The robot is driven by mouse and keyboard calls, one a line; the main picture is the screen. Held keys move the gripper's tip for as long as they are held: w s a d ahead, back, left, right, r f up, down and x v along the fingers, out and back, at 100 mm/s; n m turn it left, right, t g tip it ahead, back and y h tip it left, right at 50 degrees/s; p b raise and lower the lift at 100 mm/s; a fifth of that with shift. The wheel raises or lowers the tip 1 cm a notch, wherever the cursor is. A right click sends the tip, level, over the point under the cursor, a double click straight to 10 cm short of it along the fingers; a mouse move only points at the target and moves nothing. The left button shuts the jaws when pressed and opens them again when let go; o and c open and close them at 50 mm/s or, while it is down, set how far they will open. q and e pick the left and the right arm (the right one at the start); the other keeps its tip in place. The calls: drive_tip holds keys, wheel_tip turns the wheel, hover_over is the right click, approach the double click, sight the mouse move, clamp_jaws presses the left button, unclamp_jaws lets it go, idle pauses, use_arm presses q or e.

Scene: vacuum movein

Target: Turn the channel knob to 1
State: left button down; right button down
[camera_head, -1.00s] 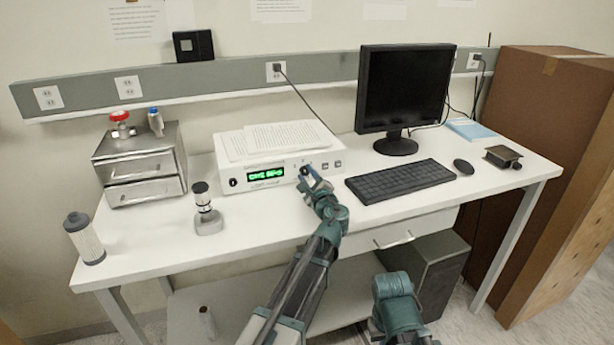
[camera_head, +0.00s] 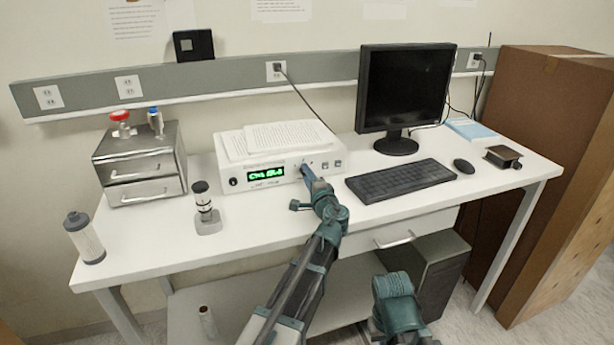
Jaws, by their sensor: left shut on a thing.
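The white controller box (camera_head: 275,182) stands on the bench with papers on top. Its green display (camera_head: 267,173) is lit, but its text is too small to read surely. A black knob (camera_head: 234,181) is at the left end of the front panel. My left gripper (camera_head: 307,172) is at the panel right of the display, shut on the channel knob, which its blue fingers hide. The knob's pointer and markings cannot be seen. Of my right arm, only a teal link shows at the bottom; its gripper is out of view.
A keyboard (camera_head: 401,181) and monitor (camera_head: 403,90) stand right of the box. A small microscope-like device (camera_head: 206,212), a metal drawer unit (camera_head: 140,168) and a grey-capped bottle (camera_head: 84,238) are at the left. Bare bench top lies in front of the box.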

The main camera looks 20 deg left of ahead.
use_arm(q)
drive_tip(key=shift+s+n, duration=0.1)
drive_tip(key=shift+n, duration=0.2)
drive_tip(key=c, duration=0.5)
unclamp_jaws()
drive_tip(key=v, duration=1.3)
drive_tip(key=shift+s+d, duration=0.25)
drive_tip(key=shift+s, duration=0.05)
